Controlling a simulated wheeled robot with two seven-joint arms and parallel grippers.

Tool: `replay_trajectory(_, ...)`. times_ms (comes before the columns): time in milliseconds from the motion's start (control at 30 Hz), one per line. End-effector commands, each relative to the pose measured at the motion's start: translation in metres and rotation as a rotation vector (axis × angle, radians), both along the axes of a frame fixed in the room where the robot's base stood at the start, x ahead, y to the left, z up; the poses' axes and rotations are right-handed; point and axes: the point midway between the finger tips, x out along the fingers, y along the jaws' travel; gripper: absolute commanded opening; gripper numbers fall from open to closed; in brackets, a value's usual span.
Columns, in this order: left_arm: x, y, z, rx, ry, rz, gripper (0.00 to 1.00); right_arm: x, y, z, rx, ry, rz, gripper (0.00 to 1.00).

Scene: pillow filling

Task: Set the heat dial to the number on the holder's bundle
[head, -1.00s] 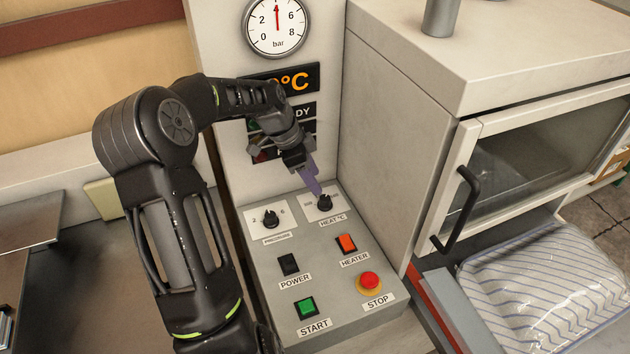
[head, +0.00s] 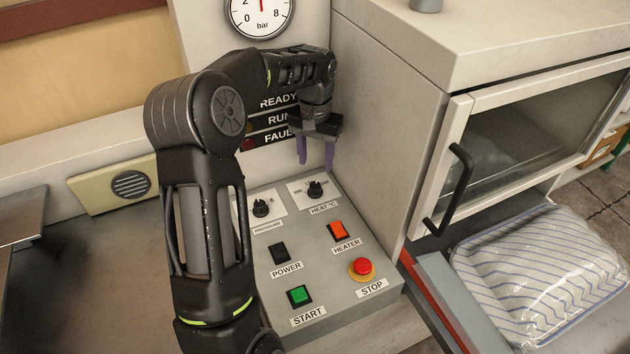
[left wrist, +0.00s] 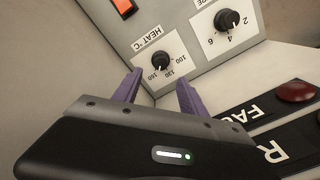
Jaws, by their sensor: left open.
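The heat dial (head: 315,190) is a small black knob on a white plate labelled HEAT °C, at the back right of the grey control panel. In the left wrist view the dial (left wrist: 161,61) has marks 100, 130 and 150 around it; I cannot tell which mark its pointer faces. My left gripper (head: 316,167) is open and empty, its purple fingers just above and behind the dial, apart from it. In the left wrist view the gripper (left wrist: 157,84) has its fingertips spread short of the dial. The holder and its bundle are not in view. My right gripper is not in view.
The pressure dial (head: 261,208) sits left of the heat dial. Nearer are the power switch (head: 280,252), orange heater switch (head: 338,231), green start button (head: 299,295) and red stop button (head: 362,266). A cabinet wall (head: 385,120) rises close on the right.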

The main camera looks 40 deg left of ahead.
Motion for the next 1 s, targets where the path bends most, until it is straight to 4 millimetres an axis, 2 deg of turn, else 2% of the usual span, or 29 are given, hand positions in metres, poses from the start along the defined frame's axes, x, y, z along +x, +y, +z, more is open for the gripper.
replay_trajectory(100,-0.003,0.000,0.000,0.001,0.012,0.109,0.49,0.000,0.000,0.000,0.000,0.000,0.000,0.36)
replay_trajectory(200,-0.003,0.000,0.000,0.000,0.012,0.146,0.49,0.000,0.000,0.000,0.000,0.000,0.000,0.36)
replay_trajectory(567,-0.003,0.000,-0.003,-0.001,0.013,0.147,0.49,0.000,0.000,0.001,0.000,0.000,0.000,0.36)
replay_trajectory(767,-0.004,-0.001,-0.022,-0.003,0.015,0.145,0.49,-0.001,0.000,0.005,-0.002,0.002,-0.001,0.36)
replay_trajectory(1000,-0.003,-0.001,-0.059,-0.003,0.014,0.145,0.49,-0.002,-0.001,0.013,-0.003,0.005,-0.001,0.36)
